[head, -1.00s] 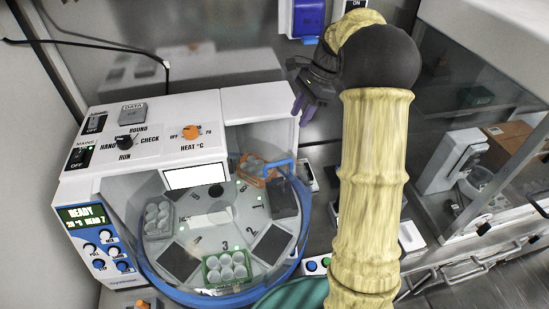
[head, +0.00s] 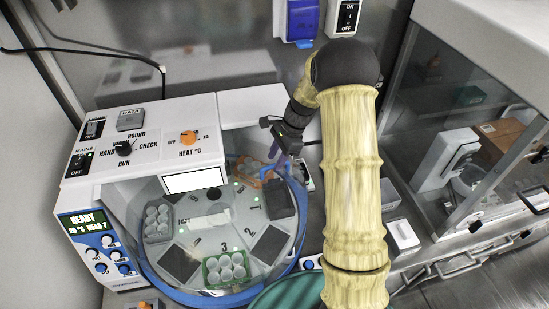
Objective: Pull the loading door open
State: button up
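The machine (head: 150,150) is a white and blue unit with a round, clear-covered chamber. A blue handle (head: 268,171), apparently the loading door's, is at the chamber's back right, beside an orange rack. The door looks closed, though its clear panel is hard to make out. My gripper (head: 273,153), dark with purple fingers, points down right at the handle. The fingers overlap it in the picture; I cannot tell whether they touch or grip it, or how far apart they are.
Inside the chamber are a green rack (head: 226,267) and a grey rack (head: 157,222) with white caps. A glass-fronted cabinet (head: 470,130) stands to the right. A blue wall box (head: 302,20) hangs behind. A teal round thing (head: 290,291) is at the front.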

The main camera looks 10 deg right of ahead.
jog(key=shift+x, duration=0.85)
grip_shut()
